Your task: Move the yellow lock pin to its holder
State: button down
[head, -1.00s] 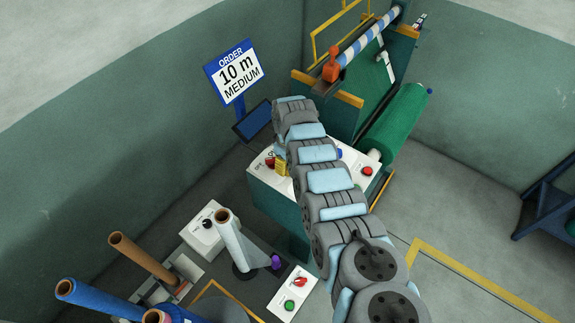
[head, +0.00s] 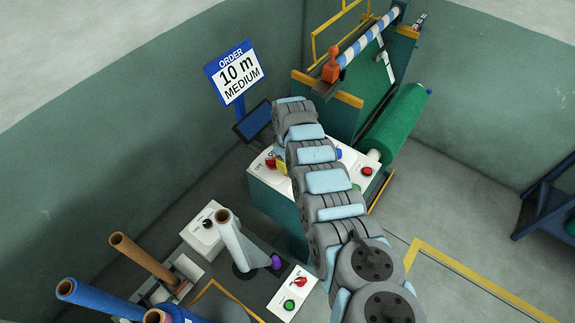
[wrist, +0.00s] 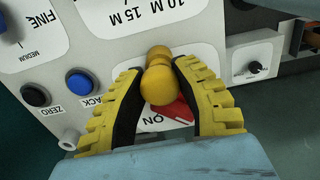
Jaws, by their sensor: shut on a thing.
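The yellow lock pin (wrist: 160,82) shows in the wrist view as a rounded knob with a narrower neck and a second rounded part beyond it. My gripper (wrist: 157,68), with yellow ribbed fingers and dark pads, is shut on the pin, one finger on each side. The pin is over the white control panel (wrist: 118,35); whether its far end touches the panel is hidden. In the head view my arm covers the pin, and only a bit of yellow at my gripper (head: 282,168) shows beside the panel. I cannot make out the pin's holder.
A red switch (wrist: 178,110) marked ON lies just below the pin. Blue (wrist: 80,83) and black (wrist: 36,94) buttons are to the left, and a small black knob (wrist: 255,67) to the right. The netting machine with a green roll (head: 395,125) stands behind my arm.

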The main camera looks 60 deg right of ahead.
jog(key=shift+r+p, duration=0.85)
jog(key=shift+p, duration=0.05)
jog(key=shift+r+p, duration=1.35)
jog(key=shift+r, duration=0.45)
jog(key=shift+r+p, duration=1.5)
jog(key=shift+r, duration=0.45)
